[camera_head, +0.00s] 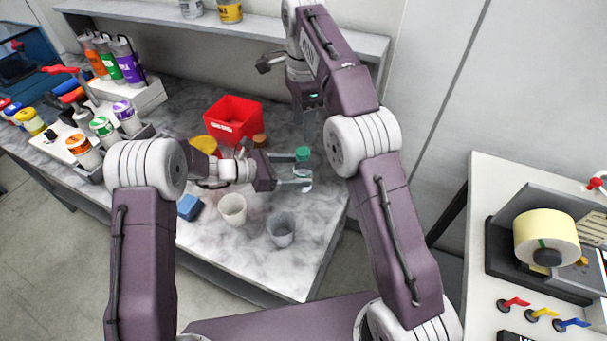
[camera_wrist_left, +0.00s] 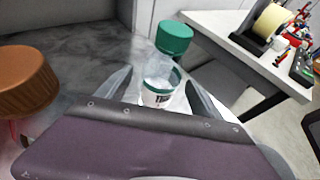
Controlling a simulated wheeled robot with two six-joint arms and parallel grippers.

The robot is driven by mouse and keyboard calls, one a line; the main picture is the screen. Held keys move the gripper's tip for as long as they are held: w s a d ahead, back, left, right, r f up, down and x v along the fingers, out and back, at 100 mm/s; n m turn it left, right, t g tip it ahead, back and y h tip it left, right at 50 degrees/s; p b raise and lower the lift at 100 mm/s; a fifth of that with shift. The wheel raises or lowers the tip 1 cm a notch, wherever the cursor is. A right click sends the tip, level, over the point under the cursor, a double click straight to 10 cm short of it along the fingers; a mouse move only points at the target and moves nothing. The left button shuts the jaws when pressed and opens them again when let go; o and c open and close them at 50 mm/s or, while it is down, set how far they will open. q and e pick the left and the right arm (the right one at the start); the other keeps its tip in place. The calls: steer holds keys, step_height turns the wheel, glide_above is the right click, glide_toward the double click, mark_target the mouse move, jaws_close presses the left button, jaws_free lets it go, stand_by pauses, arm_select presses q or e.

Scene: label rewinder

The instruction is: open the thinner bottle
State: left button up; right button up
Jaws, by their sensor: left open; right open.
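The thinner bottle is clear with a green cap (camera_head: 303,154) and stands upright on the marbled bench. In the left wrist view the bottle (camera_wrist_left: 160,72) shows a white label and its green cap (camera_wrist_left: 174,38). My left gripper (camera_head: 303,180) is open, its fingers at either side of the lower bottle. In the left wrist view my left gripper's (camera_wrist_left: 160,95) fingers flank the bottle with a gap visible. My right gripper (camera_head: 308,122) is open, pointing down above the green cap and apart from it. Its fingertips are hard to make out.
A brown-capped container (camera_wrist_left: 25,80) is close beside my left gripper. A red bin (camera_head: 233,120), a white cup (camera_head: 232,209), a grey cup (camera_head: 281,229) and a blue sponge (camera_head: 189,206) are nearby. A shelf (camera_head: 240,28) runs behind. The front right bench area is clear.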

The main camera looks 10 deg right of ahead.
arm_select(q)
steer(key=x, duration=0.6)
steer(key=shift+c, duration=0.3)
jaws_close()
